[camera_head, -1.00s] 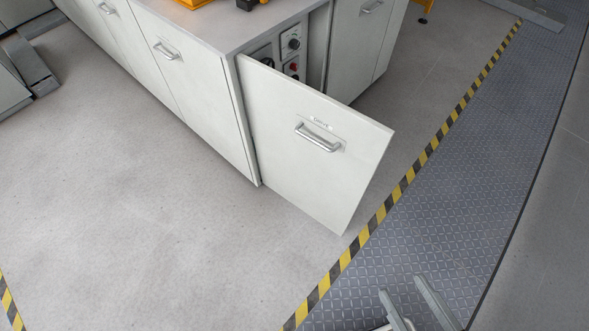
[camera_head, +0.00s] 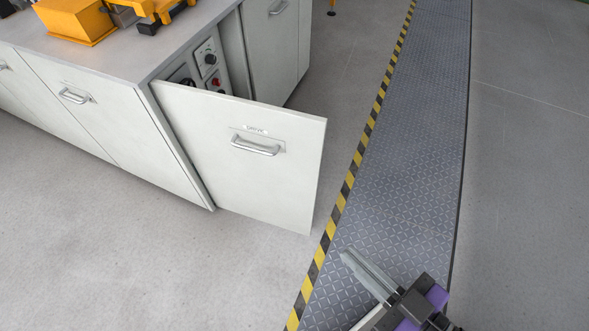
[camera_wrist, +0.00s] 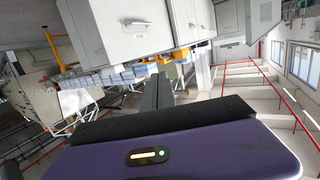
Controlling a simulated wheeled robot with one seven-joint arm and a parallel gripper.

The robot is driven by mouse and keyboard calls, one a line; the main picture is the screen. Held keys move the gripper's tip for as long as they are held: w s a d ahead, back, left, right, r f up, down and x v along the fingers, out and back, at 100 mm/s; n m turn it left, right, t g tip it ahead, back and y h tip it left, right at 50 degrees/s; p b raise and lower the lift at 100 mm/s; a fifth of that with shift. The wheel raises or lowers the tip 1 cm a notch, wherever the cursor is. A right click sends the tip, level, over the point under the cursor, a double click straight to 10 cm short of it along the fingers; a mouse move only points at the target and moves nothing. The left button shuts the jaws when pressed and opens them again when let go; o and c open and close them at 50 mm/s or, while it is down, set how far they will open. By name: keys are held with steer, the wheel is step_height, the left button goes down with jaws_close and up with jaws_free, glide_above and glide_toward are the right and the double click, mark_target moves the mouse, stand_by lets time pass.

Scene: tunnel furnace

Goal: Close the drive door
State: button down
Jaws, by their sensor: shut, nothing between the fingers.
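The drive door (camera_head: 240,160) is a white panel with a silver bar handle (camera_head: 255,146) and a small label above it. It stands swung out from the end of the white cabinet, hinged at its left edge, with the compartment open behind it. My gripper (camera_head: 346,257) is at the lower right of the head view, over the patterned walkway, apart from the door and in front of it. Its fingers are together and empty.
A control panel with knobs and a red button (camera_head: 209,65) shows inside the compartment. Orange equipment (camera_head: 75,20) stands on the cabinet top. A yellow-black striped line (camera_head: 350,180) runs beside the walkway (camera_head: 410,150). Floor in front of the door is clear.

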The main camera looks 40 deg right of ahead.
steer(key=w+a+f+n+g+h+b, duration=0.1)
steer(key=w+a+f+n+b, duration=0.4)
steer(key=w+f, duration=0.7)
steer(key=w+a+f+n+g+h+b, duration=0.1)
steer(key=w+a+f+n+b, duration=0.45)
steer(key=w+f, duration=0.65)
steer(key=m+g+h+b, duration=0.2)
steer(key=m+g+h, duration=0.2)
steer(key=h, duration=1)
glide_toward(306, 157)
steer(key=b+x, duration=0.1)
steer(key=x, duration=0.5)
steer(key=shift+w+d, duration=0.15)
steer(key=shift+d, duration=0.2)
